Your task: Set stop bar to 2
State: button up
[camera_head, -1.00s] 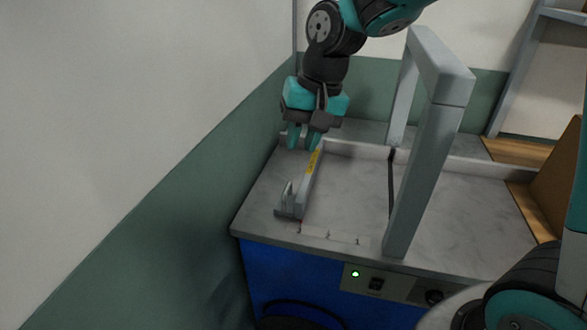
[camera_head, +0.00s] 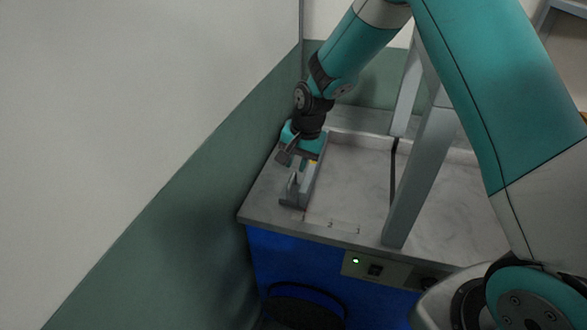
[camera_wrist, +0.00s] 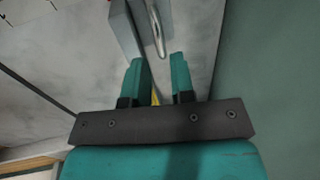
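The stop bar (camera_head: 309,182) is a grey metal bar at the left side of the machine's pale marbled top, running front to back. It has a metal handle near its front end, seen as a rod in the wrist view (camera_wrist: 155,28), and a yellow label. Number marks (camera_head: 344,226) lie along the front edge, to the right of the bar's front end; they are too small to read. My gripper (camera_head: 296,164) is low over the bar, just behind the handle. In the wrist view the teal fingers (camera_wrist: 158,78) are apart, with the handle just beyond them and nothing gripped.
A grey upright frame (camera_head: 417,180) stands on the table to the right, with a dark strip (camera_head: 393,170) beside it. A green and white wall (camera_head: 190,165) is close on the left. The tabletop between bar and frame is clear.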

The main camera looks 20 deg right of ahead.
aim_at(293, 176)
jog(key=shift+w+a+f, duration=0.1)
jog(key=shift+a+f, duration=0.05)
jog(key=shift+f, duration=0.8)
jog(key=shift+w+a+f, duration=0.1)
jog(key=shift+a+f, duration=0.05)
jog(key=shift+f, duration=0.75)
